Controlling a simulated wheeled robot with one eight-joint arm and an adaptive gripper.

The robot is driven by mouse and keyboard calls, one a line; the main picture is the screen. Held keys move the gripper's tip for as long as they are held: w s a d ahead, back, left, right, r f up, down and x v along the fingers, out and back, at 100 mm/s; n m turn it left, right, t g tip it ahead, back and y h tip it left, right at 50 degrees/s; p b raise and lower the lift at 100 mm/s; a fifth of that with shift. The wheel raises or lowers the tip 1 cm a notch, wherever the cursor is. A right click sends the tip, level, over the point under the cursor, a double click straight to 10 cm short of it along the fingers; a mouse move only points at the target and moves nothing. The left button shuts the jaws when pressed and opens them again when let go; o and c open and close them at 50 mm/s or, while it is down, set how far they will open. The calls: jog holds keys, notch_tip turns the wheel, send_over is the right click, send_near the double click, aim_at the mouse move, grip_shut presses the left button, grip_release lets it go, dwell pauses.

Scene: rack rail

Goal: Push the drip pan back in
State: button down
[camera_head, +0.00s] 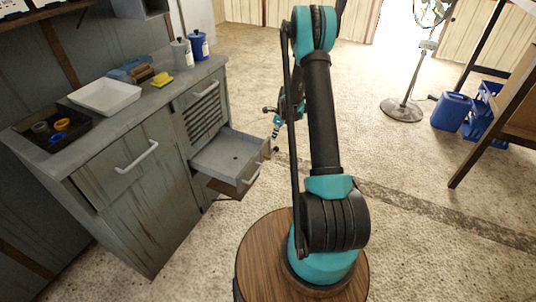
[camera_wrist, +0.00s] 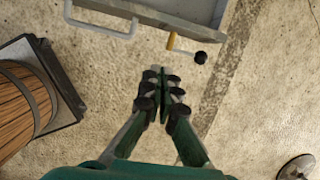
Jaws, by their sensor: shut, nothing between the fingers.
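A grey tray-like drawer, which looks like the drip pan (camera_head: 226,152), stands pulled out from the front of the grey cabinet (camera_head: 133,198). It has a pale bar handle (camera_head: 250,175) on its front. In the wrist view part of the drawer (camera_wrist: 195,8) and its handle (camera_wrist: 100,27) show at the top edge. My gripper (camera_wrist: 163,76) is shut and empty, its fingertips apart from the drawer front in the picture. In the head view my arm largely hides the gripper, to the right of the drawer.
A yellow stick with a black knob (camera_wrist: 187,48) sticks out by the drawer front. A white tray (camera_head: 105,96), dark bin (camera_head: 75,145), yellow sponge (camera_head: 162,79) and blue canister (camera_head: 199,46) stand on the cabinet. A fan (camera_head: 403,108) and blue jug (camera_head: 450,111) stand right.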

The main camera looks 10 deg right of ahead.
aim_at(264, 148)
jog(key=shift+m, duration=0.4)
jog(key=shift+w+a+f, duration=0.6)
jog(key=shift+a+f, duration=0.2)
jog(key=shift+f, duration=1.05)
jog(key=shift+w+a+f, duration=0.65)
jog(key=shift+a+f, duration=0.15)
jog(key=shift+f, duration=1.1)
jog(key=shift+w+a+f, duration=0.6)
jog(key=shift+a+f, duration=0.2)
jog(key=shift+f, duration=1.05)
jog(key=shift+a, duration=0.1)
